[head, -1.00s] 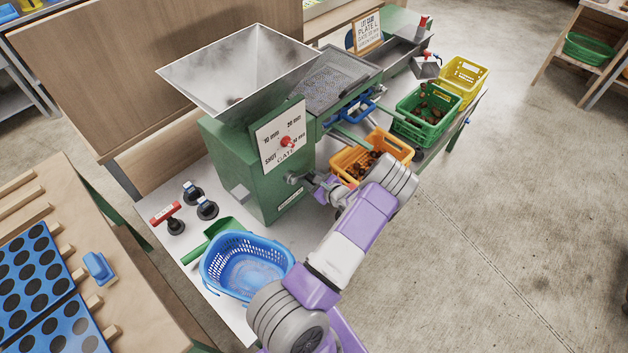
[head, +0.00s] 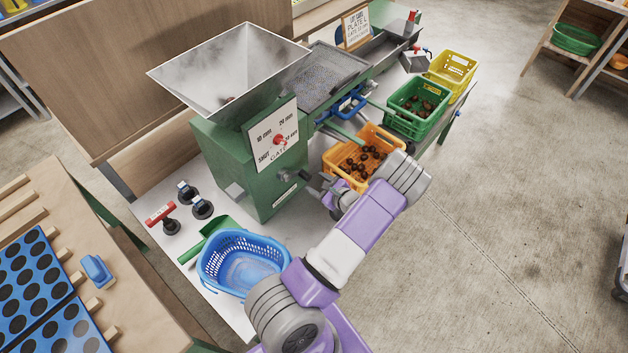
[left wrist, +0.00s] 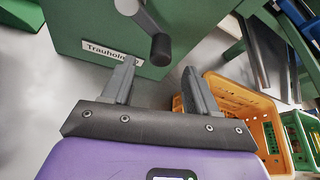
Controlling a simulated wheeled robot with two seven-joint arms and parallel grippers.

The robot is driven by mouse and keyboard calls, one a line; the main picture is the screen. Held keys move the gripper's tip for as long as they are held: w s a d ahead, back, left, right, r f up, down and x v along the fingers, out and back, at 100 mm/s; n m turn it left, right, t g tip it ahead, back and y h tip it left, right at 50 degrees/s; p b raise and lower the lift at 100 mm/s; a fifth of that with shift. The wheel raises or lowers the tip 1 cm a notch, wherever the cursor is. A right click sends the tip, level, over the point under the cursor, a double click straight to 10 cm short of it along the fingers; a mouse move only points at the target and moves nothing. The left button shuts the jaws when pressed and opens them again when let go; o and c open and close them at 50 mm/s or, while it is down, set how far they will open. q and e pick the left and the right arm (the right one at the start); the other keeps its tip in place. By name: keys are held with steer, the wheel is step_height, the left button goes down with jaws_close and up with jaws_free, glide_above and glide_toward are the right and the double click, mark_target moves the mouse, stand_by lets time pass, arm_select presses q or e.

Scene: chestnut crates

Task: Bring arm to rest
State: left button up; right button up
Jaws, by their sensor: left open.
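My left gripper (head: 322,190) is beside the green machine (head: 232,165), near the dark crank (head: 290,175) on its side. In the left wrist view, its two fingers (left wrist: 160,78) are spread with nothing between them. The crank's round grip (left wrist: 161,48) is just beyond the fingertips and looks apart from them. My forearm hides part of the gripper in the head view. My right gripper does not show.
An orange crate (head: 333,163) holding chestnuts stands close to my left gripper. Green (head: 408,126) and yellow (head: 459,69) crates stand beyond. A blue basket (head: 215,285) and green scoop (head: 196,249) are left of my arm.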

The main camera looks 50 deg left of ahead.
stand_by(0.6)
arm_select(q)
steer(key=s+d+f+n+g+h, duration=0.25)
steer(key=s+d+f+h, duration=0.3)
steer(key=d, duration=0.35)
steer(key=s+d+f+n+g+h, duration=0.1)
steer(key=s+d+f+n+h, duration=0.2)
steer(key=s+d+f+h, duration=0.5)
steer(key=w+d+r+n+t+h, duration=0.1)
steer(key=d+r+n, duration=0.1)
steer(key=d, duration=0.6)
steer(key=w+d+r+n+t+h, duration=0.1)
steer(key=d+r+n+t+h, duration=0.1)
steer(key=d+n, duration=0.3)
steer(key=w+d+r+n+t+h, duration=0.1)
steer(key=w+d+r+n+t, duration=0.1)
steer(key=d, duration=0.9)
steer(key=shift+d+r+n, duration=0.2)
steer(key=shift+r+n, duration=0.1)
steer(key=shift+n, duration=0.55)
